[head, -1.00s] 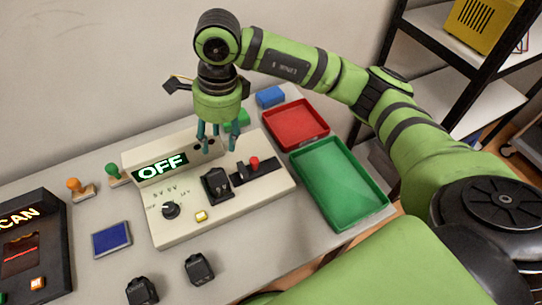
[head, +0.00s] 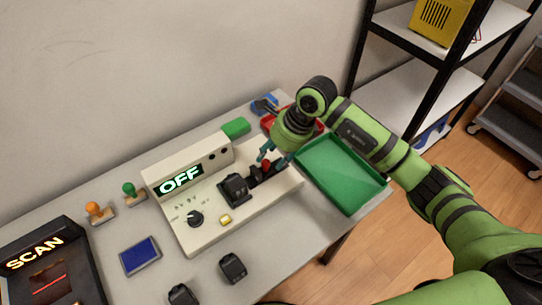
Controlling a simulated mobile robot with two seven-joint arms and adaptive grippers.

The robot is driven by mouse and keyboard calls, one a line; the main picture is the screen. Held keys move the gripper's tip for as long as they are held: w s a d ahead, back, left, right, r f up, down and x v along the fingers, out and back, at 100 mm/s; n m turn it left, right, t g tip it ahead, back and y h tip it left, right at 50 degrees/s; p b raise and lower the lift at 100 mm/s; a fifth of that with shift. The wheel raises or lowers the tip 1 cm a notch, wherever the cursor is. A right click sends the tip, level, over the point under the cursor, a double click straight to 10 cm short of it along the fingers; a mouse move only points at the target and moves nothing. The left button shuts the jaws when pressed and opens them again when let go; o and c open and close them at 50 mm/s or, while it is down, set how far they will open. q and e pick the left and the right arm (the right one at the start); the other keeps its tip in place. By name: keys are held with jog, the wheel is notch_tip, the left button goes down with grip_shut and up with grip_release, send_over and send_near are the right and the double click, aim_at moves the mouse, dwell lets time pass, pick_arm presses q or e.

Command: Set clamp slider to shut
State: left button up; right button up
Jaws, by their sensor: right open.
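The clamp slider has a red knob (head: 266,166) on a short black track at the right end of a cream test box (head: 205,237). A black plug-like block (head: 235,189) sits on the box just left of the slider. The gripper hides part of the track's far end. My left gripper is not in view.
A green tray (head: 343,196) is right of the box, with a red tray (head: 270,122) behind it. A dial (head: 195,218) and yellow button (head: 225,220) are on the box. Black blocks (head: 233,268) lie in front. A scanner (head: 40,262) stands at the left.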

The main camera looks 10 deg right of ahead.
aim_at(254, 170)
jog(key=shift+x, duration=1.2)
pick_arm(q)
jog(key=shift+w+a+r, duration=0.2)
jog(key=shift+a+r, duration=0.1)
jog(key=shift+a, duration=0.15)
pick_arm(e)
jog(key=shift+f, duration=0.1)
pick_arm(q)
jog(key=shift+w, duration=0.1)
pick_arm(e)
grip_shut()
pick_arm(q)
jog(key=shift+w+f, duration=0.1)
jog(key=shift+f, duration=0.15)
pick_arm(e)
jog(key=shift+s+a, duration=0.35)
jog(key=shift+a, duration=0.45)
jog(key=shift+s+a, duration=0.35)
jog(key=shift+a, duration=0.4)
jog(key=shift+c, duration=0.3)
grip_release()
jog(key=shift+o, duration=0.3)
jog(key=shift+a, duration=0.1)
